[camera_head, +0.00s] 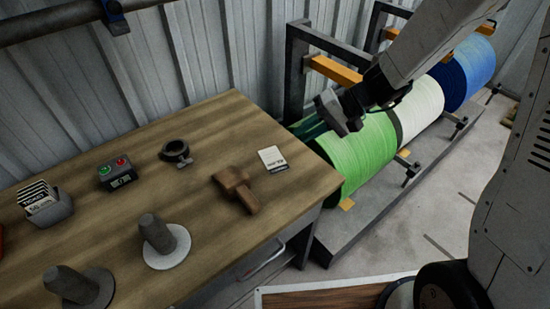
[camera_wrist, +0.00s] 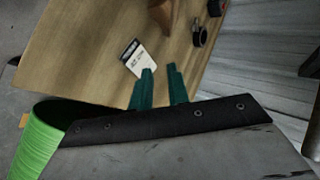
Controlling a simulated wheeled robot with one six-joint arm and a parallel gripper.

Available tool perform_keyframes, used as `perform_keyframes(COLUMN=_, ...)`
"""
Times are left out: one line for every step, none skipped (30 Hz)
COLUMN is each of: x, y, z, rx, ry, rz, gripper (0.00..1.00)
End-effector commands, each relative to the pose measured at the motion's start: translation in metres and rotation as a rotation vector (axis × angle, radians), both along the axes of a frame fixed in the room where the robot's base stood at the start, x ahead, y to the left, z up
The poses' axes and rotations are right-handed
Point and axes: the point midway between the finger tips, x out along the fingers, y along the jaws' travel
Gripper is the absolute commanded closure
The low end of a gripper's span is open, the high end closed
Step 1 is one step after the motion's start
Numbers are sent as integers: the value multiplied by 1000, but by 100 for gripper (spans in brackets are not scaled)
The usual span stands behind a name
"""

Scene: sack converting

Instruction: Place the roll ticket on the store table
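A white roll ticket with a dark printed band (camera_head: 273,159) lies flat on the wooden table (camera_head: 215,125), near its right end. It also shows in the wrist view (camera_wrist: 136,60), just beyond the left fingertip. My gripper (camera_head: 300,128) has teal fingers and hangs above the table's back right corner, beside the green roll. In the wrist view the two fingers (camera_wrist: 160,68) stand apart with an empty gap between them. The ticket is not between the fingers. Whether another table is the store table I cannot tell.
A brown wooden tool (camera_head: 237,188) lies left of the ticket. A dark ring (camera_head: 176,151), a button box (camera_head: 118,172), a card holder (camera_head: 47,204) and two spindles stand farther left. A rack holds green (camera_head: 358,155), white and blue rolls at right.

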Motion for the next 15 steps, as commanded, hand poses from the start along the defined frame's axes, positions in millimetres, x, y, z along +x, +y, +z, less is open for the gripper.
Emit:
perform_keyframes(x=0, y=-3, z=11, rx=-1, ry=-6, rz=0, gripper=83)
perform_keyframes(x=1, y=-5, z=15, rx=-1, ry=-4, rz=-2, gripper=83)
perform_keyframes(x=0, y=-7, z=22, rx=-1, ry=-6, rz=0, gripper=83)
perform_keyframes(x=0, y=-8, z=25, rx=0, ry=-3, rz=-1, gripper=83)
perform_keyframes(x=0, y=-8, z=28, rx=0, ry=-3, rz=-1, gripper=83)
perform_keyframes(x=0, y=-9, z=31, rx=-1, ry=-3, rz=0, gripper=83)
perform_keyframes(x=0, y=-10, z=33, rx=-1, ry=-1, rz=0, gripper=83)
perform_keyframes(x=0, y=-10, z=34, rx=-2, ry=-1, rz=0, gripper=83)
perform_keyframes(x=0, y=-10, z=34, rx=-2, ry=0, rz=0, gripper=83)
perform_keyframes(x=0, y=-10, z=34, rx=-2, ry=0, rz=0, gripper=83)
perform_keyframes(x=0, y=-10, z=34, rx=-1, ry=0, rz=0, gripper=83)
perform_keyframes(x=0, y=-10, z=34, rx=-1, ry=0, rz=0, gripper=83)
perform_keyframes(x=0, y=-10, z=34, rx=-1, ry=1, rz=-1, gripper=83)
perform_keyframes(x=0, y=-10, z=34, rx=-1, ry=1, rz=-1, gripper=83)
perform_keyframes(x=0, y=-10, z=34, rx=-1, ry=5, rz=-5, gripper=83)
